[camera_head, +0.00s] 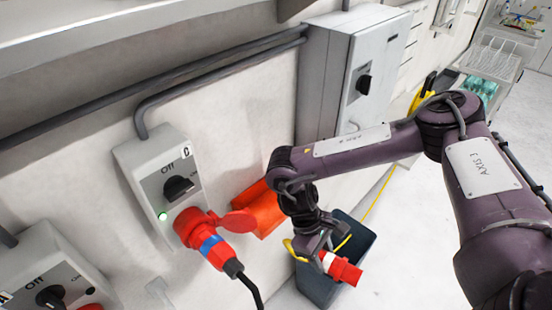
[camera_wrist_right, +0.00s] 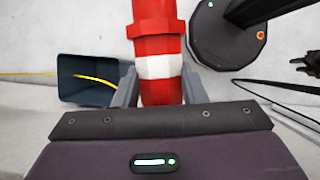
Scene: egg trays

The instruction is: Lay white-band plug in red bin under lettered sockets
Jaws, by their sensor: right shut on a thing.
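The red plug (camera_head: 343,269) with a white band is in my right gripper (camera_head: 322,254), over a dark grey-blue bin. In the right wrist view the fingers (camera_wrist_right: 160,88) close around the white band (camera_wrist_right: 160,66) of the plug. The red bin (camera_head: 267,222) is on the wall, left of my right gripper and partly hidden by my arm. It is right of a lettered socket box (camera_head: 150,165), whose red socket (camera_head: 192,226) has a blue-band plug (camera_head: 217,252) in it. My left gripper is not in view.
The dark bin (camera_head: 352,248) stands on the floor with a yellow cable in it. A grey switch cabinet (camera_head: 338,75) is on the wall behind my right arm. Another socket box (camera_head: 45,275) is at lower left. A black cable (camera_head: 248,285) hangs from the blue-band plug.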

